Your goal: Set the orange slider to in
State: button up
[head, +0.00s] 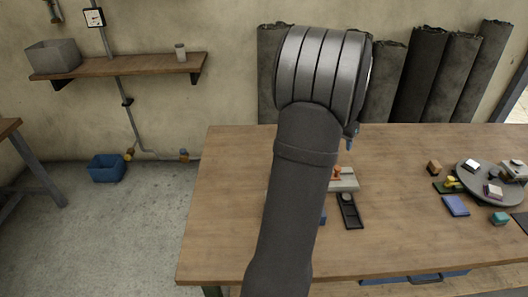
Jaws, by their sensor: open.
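The orange slider (337,173) shows as a small orange piece on a pale grey block (345,183) near the middle of the table. My arm hides the left part of the block, and I cannot tell the slider's setting. My gripper (351,138) is mostly hidden behind my arm; only a small dark part with blue shows at the arm's right side, above and beyond the block in the picture. It is open and appears apart from the slider.
A black tray (351,217) with a round piece lies just in front of the block. A blue thing (323,217) is partly hidden by my arm. A round grey turntable (474,188) with several small objects stands at the right. The wooden table (225,215) is clear at left.

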jog(key=x, duration=1.6)
jog(key=shift+s+f, duration=0.1)
jog(key=d, duration=0.3)
jog(key=shift+d+f, duration=0.1)
jog(key=shift+f, duration=0.05)
jog(key=shift+d+r, duration=0.35)
jog(key=shift+d, duration=0.1)
jog(key=v, duration=1.7)
jog(key=a+f+n+t, duration=0.1)
jog(key=a+f+n, duration=0.1)
jog(key=a, duration=1.2)
jog(key=a+f+n+t+y, duration=0.1)
jog(key=a+f+n, duration=0.1)
jog(key=a, duration=1.2)
jog(key=shift+w+a+f+n+t, duration=0.2)
jog(key=shift+w+f+n+t, duration=0.15)
jog(key=shift+f, duration=0.35)
